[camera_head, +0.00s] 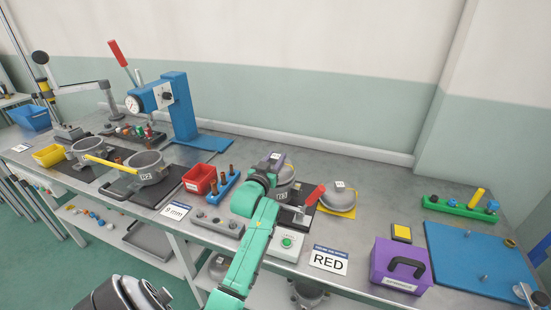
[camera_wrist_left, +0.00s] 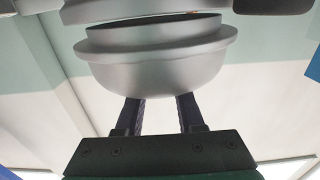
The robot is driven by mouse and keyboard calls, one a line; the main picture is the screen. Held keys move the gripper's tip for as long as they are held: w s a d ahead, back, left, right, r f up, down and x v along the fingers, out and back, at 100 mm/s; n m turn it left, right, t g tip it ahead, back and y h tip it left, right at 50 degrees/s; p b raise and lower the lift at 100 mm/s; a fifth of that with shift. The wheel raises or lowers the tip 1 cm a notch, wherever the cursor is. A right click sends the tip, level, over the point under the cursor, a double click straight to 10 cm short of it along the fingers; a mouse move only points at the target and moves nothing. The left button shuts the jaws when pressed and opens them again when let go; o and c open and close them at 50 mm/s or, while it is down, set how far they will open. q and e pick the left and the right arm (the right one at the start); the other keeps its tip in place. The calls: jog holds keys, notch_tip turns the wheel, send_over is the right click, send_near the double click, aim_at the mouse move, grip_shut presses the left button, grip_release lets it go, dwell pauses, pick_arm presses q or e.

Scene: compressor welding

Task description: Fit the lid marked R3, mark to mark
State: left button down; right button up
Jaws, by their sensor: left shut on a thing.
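My left gripper (camera_head: 274,162) reaches across the bench and is shut on a grey domed lid (camera_wrist_left: 160,68). In the left wrist view, its two dark fingers (camera_wrist_left: 160,112) meet the dome, and the lid's flange and collar face away from them. A grey rim (camera_wrist_left: 140,10) shows just beyond the collar; I cannot tell whether they touch. In the head view, a grey compressor shell (camera_head: 284,193) stands beneath the gripper, partly hidden by my arm. I cannot read marks on the held lid or this shell. My right gripper is not in view.
A red-handled clamp (camera_head: 316,196) is close right of the shell. Another domed lid (camera_head: 339,193) sits on a yellow mat. A red bin (camera_head: 199,179) and blue peg rack (camera_head: 224,187) stand left. A purple box (camera_head: 401,268) and blue board (camera_head: 470,258) are right.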

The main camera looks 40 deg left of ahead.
pick_arm(q)
jog(key=shift+f+b, duration=0.4)
jog(key=shift+f, duration=0.25)
jog(key=shift+c, duration=2.2)
grip_release()
jog(key=shift+r, duration=0.1)
jog(key=b+v, duration=0.2)
jog(key=v, duration=1.2)
jog(key=shift+s, duration=0.3)
jog(key=shift+d, duration=0.15)
